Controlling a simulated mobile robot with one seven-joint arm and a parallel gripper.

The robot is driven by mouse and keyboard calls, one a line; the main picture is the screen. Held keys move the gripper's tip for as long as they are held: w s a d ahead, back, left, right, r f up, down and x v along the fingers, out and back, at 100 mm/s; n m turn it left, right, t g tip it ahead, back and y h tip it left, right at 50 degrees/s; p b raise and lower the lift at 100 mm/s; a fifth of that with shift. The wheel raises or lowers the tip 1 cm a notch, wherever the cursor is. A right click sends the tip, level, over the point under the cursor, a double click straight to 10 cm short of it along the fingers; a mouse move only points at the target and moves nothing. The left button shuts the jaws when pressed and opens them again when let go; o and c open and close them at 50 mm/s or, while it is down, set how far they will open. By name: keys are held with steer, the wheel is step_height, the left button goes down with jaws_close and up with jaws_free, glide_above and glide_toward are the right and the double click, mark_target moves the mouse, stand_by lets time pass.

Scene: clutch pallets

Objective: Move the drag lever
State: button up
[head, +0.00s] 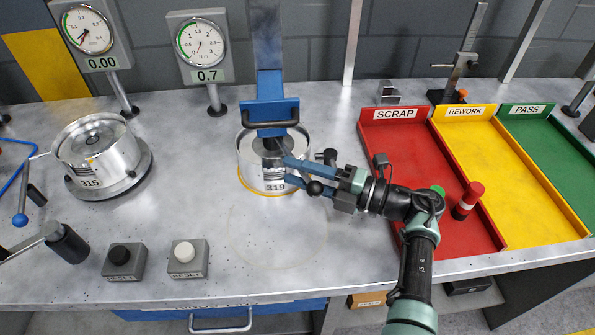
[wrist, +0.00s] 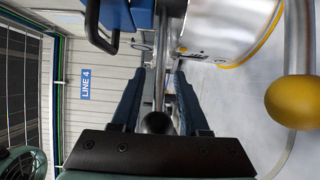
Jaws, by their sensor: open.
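A metal lever rod with a black ball end (head: 314,187) sits at the silver drum marked 319 (head: 262,178); I take it to be the drag lever. My gripper (head: 287,172) reaches in from the right, its blue fingers open beside the drum. In the wrist view, the rod with its black ball (wrist: 157,122) lies between the two spread fingers (wrist: 160,80), apart from both as far as I can tell. The drum (wrist: 225,30) shows at upper right there. In the head view the fingers hide part of the rod.
A blue press head with a black handle (head: 270,112) stands over the drum. Red (head: 375,150), yellow (head: 455,140) and green (head: 560,145) trays lie right. Another drum marked 315 (head: 97,160) stands left. A yellow knob on a rod (wrist: 295,100) is close at right in the wrist view.

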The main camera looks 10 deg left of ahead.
steer(key=b+v, duration=0.3)
steer(key=v, duration=0.9)
steer(key=shift+d, duration=0.35)
